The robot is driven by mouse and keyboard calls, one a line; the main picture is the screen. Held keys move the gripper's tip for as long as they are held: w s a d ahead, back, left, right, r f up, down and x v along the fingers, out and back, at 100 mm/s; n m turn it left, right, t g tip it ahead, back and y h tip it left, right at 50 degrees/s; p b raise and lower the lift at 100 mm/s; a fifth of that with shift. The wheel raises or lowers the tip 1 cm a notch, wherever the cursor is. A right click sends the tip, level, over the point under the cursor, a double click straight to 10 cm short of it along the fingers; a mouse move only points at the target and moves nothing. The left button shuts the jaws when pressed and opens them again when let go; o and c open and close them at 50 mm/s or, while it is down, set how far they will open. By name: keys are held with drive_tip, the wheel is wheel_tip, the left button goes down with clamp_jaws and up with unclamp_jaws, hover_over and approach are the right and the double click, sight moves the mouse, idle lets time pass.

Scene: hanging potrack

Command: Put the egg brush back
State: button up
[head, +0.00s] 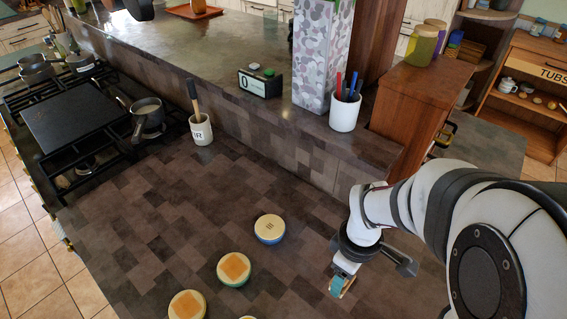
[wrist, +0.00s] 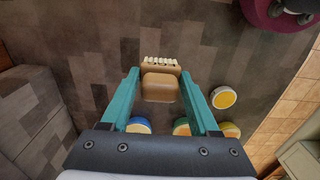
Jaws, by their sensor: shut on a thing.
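My gripper (wrist: 160,88) has its two teal fingers shut on the egg brush (wrist: 160,84), a small wooden piece with a row of pale bristles at its far end. In the head view my gripper (head: 341,284) is at the lower right, over the counter and right of the round containers. The brush is mostly hidden there by the gripper. A white cup (head: 202,132) with partly visible dark lettering stands by the raised ledge, right of the stove, and holds an upright long-handled tool (head: 193,92).
Round containers, one blue-sided (head: 269,230) and others with orange squares (head: 233,269), stand left of my gripper. A pen cup (head: 345,109), a tall patterned box (head: 321,60) and a digital timer (head: 262,82) stand on the raised ledge. The counter's middle left is clear.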

drive_tip(key=w+a+f, duration=0.1)
drive_tip(key=a, duration=0.1)
drive_tip(key=w+a+f, duration=0.1)
drive_tip(key=a+f, duration=0.1)
drive_tip(key=a, duration=0.1)
drive_tip(key=w+a+f, duration=0.1)
drive_tip(key=a+f, duration=0.1)
drive_tip(key=a, duration=0.1)
drive_tip(key=shift+w+a+f, duration=0.15)
drive_tip(key=shift+a+f, duration=0.05)
drive_tip(key=shift+a, duration=0.05)
drive_tip(key=shift+w+a+f, duration=0.1)
drive_tip(key=shift+a+f, duration=0.05)
drive_tip(key=shift+f, duration=0.95)
drive_tip(key=shift+w+a+f, duration=0.1)
drive_tip(key=shift+f, duration=1)
drive_tip(key=o, duration=1.3)
drive_tip(key=shift+f, duration=0.1)
wheel_tip(320, 180, up, 11)
drive_tip(key=s+r+m, duration=0.3)
drive_tip(key=s+m, duration=0.2)
drive_tip(key=s+d+r+m+y, duration=0.1)
drive_tip(key=s+r+m, duration=0.1)
drive_tip(key=s+m, duration=0.2)
drive_tip(key=s+r+m, duration=0.3)
drive_tip(key=s+m, duration=0.2)
drive_tip(key=s, duration=0.2)
drive_tip(key=shift+s+d+r+m+y, duration=0.2)
drive_tip(key=shift+r+m+y, duration=0.1)
drive_tip(key=shift+y, duration=0.1)
